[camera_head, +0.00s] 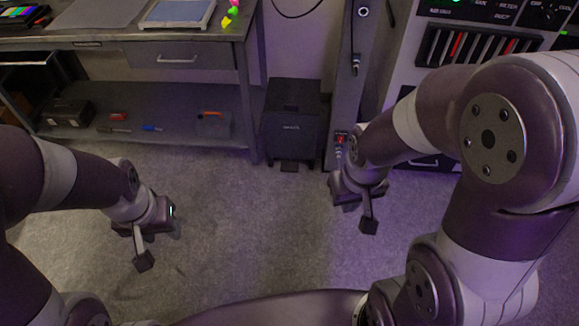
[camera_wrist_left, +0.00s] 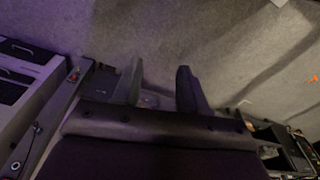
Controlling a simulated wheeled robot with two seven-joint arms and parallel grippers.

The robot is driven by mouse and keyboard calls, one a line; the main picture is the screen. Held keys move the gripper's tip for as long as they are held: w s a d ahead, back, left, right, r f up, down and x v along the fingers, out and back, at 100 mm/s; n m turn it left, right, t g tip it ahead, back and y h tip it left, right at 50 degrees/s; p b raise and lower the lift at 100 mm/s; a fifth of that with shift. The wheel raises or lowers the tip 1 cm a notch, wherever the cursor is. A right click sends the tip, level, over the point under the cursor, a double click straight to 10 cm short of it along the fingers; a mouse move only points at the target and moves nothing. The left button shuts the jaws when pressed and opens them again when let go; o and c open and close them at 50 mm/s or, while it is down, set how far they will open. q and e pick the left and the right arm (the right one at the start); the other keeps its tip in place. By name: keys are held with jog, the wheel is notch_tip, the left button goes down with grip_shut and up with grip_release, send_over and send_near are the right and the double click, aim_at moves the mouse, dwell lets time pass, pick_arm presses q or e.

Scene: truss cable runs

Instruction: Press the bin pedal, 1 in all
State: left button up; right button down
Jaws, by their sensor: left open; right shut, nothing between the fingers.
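The black bin (camera_head: 291,125) stands upright on the floor, between the workbench and the upright post. Its dark pedal (camera_head: 289,167) sticks out low at the front. My left gripper (camera_head: 150,224) hangs over the floor, to the left of the pedal and nearer to me. In the left wrist view its two fingers (camera_wrist_left: 158,88) are apart, with nothing between them. My right gripper (camera_head: 357,188) is to the right of the pedal, close in front of the post's foot. It is shut and empty, apart from the pedal. I cannot make out the pedal in the left wrist view.
The workbench (camera_head: 130,45) is at the back left, with several tools on its low shelf (camera_head: 180,132). The upright post (camera_head: 355,60) stands just right of the bin, and a panelled cabinet (camera_head: 405,85) is further right. The carpet (camera_head: 240,220) between my grippers is clear.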

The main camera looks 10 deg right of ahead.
dwell(0.3)
pick_arm(q)
grip_shut()
dwell(1.6)
